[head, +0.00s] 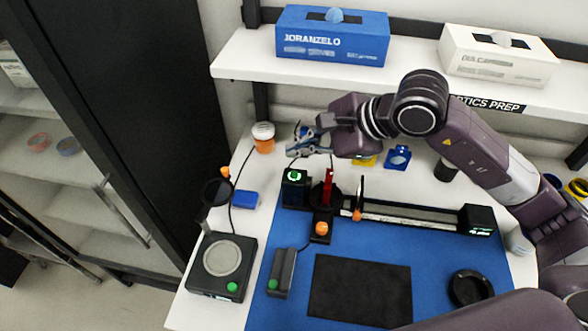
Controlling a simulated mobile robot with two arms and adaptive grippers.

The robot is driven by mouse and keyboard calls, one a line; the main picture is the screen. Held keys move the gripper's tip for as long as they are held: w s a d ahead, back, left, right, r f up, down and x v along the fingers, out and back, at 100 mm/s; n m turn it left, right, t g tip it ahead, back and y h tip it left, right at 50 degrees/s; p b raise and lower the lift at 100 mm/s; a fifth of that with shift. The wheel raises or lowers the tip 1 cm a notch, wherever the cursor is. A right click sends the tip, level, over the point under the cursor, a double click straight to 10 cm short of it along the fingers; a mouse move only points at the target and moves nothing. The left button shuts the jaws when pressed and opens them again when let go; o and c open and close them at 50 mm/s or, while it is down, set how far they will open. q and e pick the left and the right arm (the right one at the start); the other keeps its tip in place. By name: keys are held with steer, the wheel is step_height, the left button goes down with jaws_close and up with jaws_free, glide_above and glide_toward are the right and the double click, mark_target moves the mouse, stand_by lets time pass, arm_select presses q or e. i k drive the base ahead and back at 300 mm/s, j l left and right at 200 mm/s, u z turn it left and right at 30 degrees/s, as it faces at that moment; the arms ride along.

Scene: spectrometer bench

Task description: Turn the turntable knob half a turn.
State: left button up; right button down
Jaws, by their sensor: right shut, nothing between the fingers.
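The black turntable (322,203) stands on the blue mat, with a red upright piece (328,184) on it. An orange knob (321,229) sits at its front, on a short black arm. I take this to be the turntable knob. My right gripper (292,149) comes in from the right and is raised above the back of the bench, behind and left of the turntable. It is shut and empty, clear of the knob. My left gripper is not in view.
A black rail (410,217) runs right from the turntable, with a thin upright plate and another orange knob (357,215). A black box with a green display (294,190) stands left of the turntable. A balance-like device (221,266) and a shelf with boxes (333,36) are nearby.

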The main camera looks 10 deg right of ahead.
mark_target(322, 229)
steer(key=k, duration=2)
